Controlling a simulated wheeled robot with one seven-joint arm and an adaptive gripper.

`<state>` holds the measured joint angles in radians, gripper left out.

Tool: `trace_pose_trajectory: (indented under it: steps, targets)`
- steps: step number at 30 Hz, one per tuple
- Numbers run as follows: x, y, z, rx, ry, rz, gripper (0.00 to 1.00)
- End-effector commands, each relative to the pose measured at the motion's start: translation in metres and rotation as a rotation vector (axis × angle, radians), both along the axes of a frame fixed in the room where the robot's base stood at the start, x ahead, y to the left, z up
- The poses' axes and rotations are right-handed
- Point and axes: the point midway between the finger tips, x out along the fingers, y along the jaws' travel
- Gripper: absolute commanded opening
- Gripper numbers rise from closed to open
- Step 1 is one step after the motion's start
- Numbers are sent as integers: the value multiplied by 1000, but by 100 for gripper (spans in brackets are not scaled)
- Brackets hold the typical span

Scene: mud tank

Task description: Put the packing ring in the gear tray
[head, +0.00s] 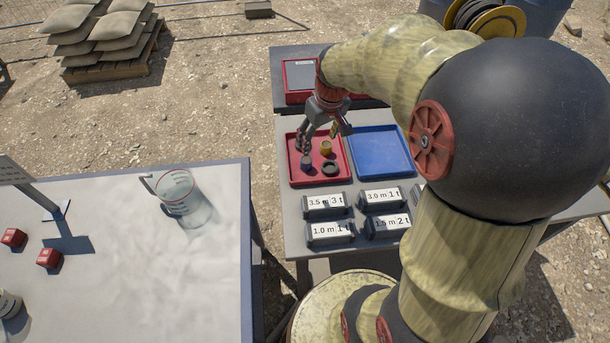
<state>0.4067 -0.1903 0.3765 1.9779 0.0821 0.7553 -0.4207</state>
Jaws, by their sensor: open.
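A dark ring (330,168), which looks like the packing ring, lies flat in a red tray (295,172) on the grey table. A yellow piece (326,148) and a small blue-grey piece (306,161) are in the same tray. A blue tray (380,150) stands to the right of the red tray and looks empty. No label shows which tray is the gear tray. My gripper (326,139) is open and empty over the back of the red tray, fingers pointing down. The dark ring is in front of it, apart from the fingers.
Several labelled dark blocks (326,203) stand in front of the trays. Another red tray (288,98) is behind, partly hidden by my arm. A pale table (110,270) at left holds a glass jug (185,200) and red blocks (48,257).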

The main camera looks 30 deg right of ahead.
Motion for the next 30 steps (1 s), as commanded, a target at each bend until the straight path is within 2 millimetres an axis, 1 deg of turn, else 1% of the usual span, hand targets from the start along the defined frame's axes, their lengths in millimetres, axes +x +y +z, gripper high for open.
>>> trace_pose_trajectory:
  steps: [1, 3, 5, 6, 8, 9, 12, 15, 19, 22, 30]
  targets:
    - [-11, 26, 25, -10, -31, 15, 62]
    - [-28, 55, 49, -15, -66, 23, 62]
    - [-46, 78, 67, -17, -96, 28, 62]
    - [-58, 93, 77, -17, -116, 31, 62]
    - [-79, 113, 90, -14, -145, 36, 62]
    - [-92, 124, 96, -11, -165, 40, 62]
    - [-123, 146, 107, -2, -206, 45, 62]
    - [-146, 160, 111, 9, -237, 47, 62]
    - [-163, 168, 113, 18, -259, 49, 62]
    - [-168, 170, 112, 21, -263, 46, 62]
    - [-167, 170, 112, 22, -263, 46, 62]
